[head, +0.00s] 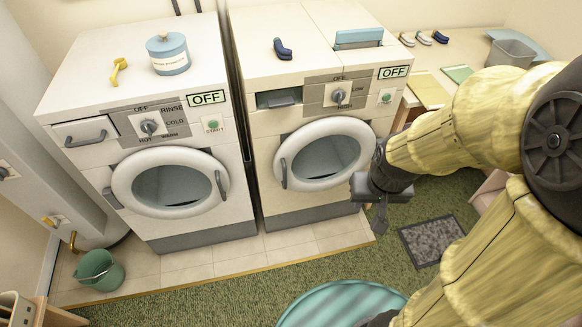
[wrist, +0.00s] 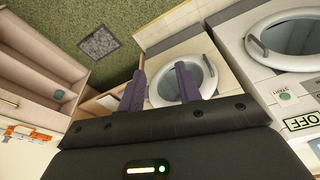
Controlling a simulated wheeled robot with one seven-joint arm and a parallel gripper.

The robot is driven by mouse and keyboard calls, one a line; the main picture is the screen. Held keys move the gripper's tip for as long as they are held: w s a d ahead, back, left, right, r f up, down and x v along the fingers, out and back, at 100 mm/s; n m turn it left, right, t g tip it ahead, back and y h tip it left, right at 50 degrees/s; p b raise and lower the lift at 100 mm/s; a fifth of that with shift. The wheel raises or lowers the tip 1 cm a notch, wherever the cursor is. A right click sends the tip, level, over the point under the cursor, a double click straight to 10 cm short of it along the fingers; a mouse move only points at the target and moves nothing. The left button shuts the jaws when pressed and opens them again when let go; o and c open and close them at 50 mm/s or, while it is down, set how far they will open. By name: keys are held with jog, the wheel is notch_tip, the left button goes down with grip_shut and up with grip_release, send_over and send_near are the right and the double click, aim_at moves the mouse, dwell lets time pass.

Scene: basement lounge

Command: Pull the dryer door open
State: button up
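The dryer (head: 262,140) is the right-hand white machine, with a dial marked OFF, LOW and HIGH. Its round dryer door (head: 340,128) looks shut. The dark upright door handle (head: 284,173) is on the door's left side. My gripper (head: 379,216) is in front of the dryer's lower right, apart from the door and the handle. In the wrist view my gripper (wrist: 161,68) has its two fingers spread with nothing between them. The dryer door (wrist: 184,101) shows behind the fingers there, and the right finger hides part of it.
The washer (head: 195,222) stands left of the dryer, its round door shut. A green bucket (head: 100,270) is on the tiles at left. A grey mat (head: 431,240) lies on the green carpet at right, and a striped teal rug (head: 340,305) in front. Carpet before the dryer is clear.

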aim_at(285, 176)
jog(key=w+a+f+n+t+y+b, duration=0.1)
jog(key=w+a+f+t+b, duration=0.4)
jog(key=w+f+b, duration=0.6)
jog(key=w+a+f+t+y+b, duration=0.1)
jog(key=w+a+f+t+b, duration=0.2)
jog(key=w+a+f+b, duration=0.55)
jog(key=a+f+t+b, duration=0.3)
jog(key=f+b, duration=0.6)
jog(key=f, duration=0.1)
jog(key=a+f+t+b, duration=0.3)
jog(key=f+b, duration=0.5)
jog(key=f, duration=0.3)
jog(key=shift+w+t+b, duration=0.25)
jog(key=shift+t+b, duration=0.1)
jog(key=shift+t, duration=0.35)
jog(key=shift+w, duration=0.1)
jog(key=w+b, duration=0.1)
jog(key=w, duration=0.4)
jog(key=w+a, duration=0.1)
jog(key=w, duration=0.5)
jog(key=w+b, duration=0.1)
jog(key=w, duration=0.5)
jog(key=shift+w+a+b, duration=0.1)
jog(key=shift+a+b, duration=0.15)
jog(key=shift+b, duration=0.05)
